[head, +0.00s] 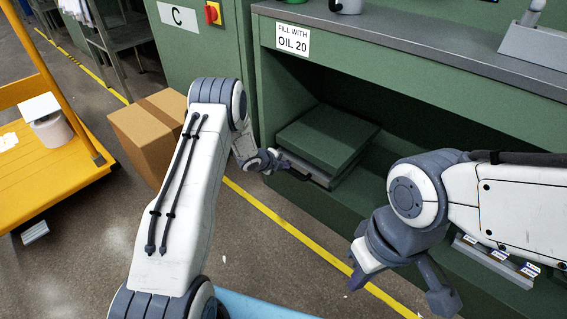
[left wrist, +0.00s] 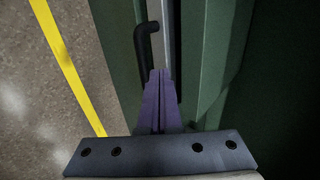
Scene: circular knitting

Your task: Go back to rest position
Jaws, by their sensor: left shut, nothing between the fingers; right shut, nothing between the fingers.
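My left gripper (head: 281,163) is at the opening of the green cabinet, close to the front edge of a green box-like unit (head: 328,140). In the left wrist view its purple fingers (left wrist: 156,78) are together with nothing between them. A black bent handle (left wrist: 147,42) shows just beyond the fingertips; I cannot tell whether they touch it. My right gripper (head: 357,282) hangs low at the right, in front of the cabinet, shut and apart from other things. Its fingertips are small and partly hidden in the head view.
The green cabinet (head: 385,62) has a sign reading "FILL WITH OIL 20" (head: 292,40) and a grey top. A cardboard box (head: 146,132) stands on the floor left of my left arm, beside a yellow cart (head: 62,172). A yellow floor line (head: 290,228) runs before the cabinet.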

